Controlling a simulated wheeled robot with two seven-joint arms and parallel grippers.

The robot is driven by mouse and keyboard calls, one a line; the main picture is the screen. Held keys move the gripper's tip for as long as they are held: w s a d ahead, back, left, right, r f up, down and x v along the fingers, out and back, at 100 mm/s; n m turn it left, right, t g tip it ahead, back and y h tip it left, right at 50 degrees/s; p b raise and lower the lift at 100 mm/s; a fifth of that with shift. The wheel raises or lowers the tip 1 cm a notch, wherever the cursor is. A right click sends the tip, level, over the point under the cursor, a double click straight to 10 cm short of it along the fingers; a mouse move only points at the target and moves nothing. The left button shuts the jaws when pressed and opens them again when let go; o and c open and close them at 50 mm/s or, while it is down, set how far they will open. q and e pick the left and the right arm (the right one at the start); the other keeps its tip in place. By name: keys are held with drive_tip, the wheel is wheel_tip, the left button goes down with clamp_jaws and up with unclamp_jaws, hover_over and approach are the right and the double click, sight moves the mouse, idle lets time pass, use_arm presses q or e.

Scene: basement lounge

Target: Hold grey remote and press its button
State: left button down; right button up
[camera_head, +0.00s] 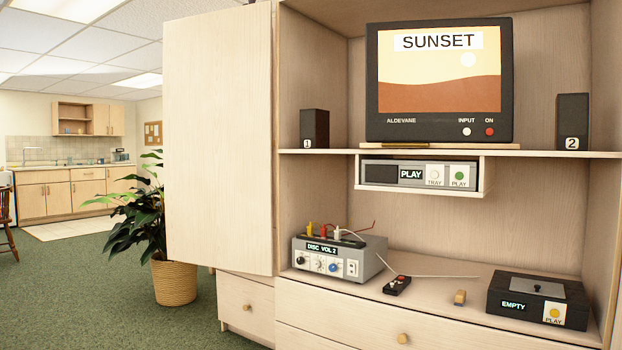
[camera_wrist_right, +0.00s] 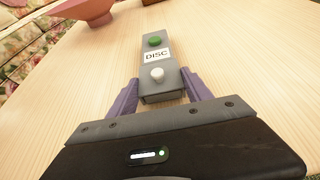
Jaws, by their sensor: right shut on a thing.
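The grey remote (camera_wrist_right: 155,57) shows in the right wrist view, with a "DISC" label, a green button (camera_wrist_right: 155,41) at its far end and a white button (camera_wrist_right: 157,74) at its near end. My right gripper (camera_wrist_right: 161,84) is shut on its near end, one purple finger on each side. The remote is over a light wooden tabletop (camera_wrist_right: 235,60); I cannot tell whether it touches it. The buttons face up and no finger is on them. Neither gripper shows in the head view.
A pink bowl (camera_wrist_right: 80,10) stands on the table.

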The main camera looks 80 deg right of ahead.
idle(0.3)
drive_tip(key=o, duration=1.7)
drive_tip(key=shift+c, duration=0.2)
drive_tip(key=v, duration=1.2)
drive_tip(key=shift+w, duration=0.1)
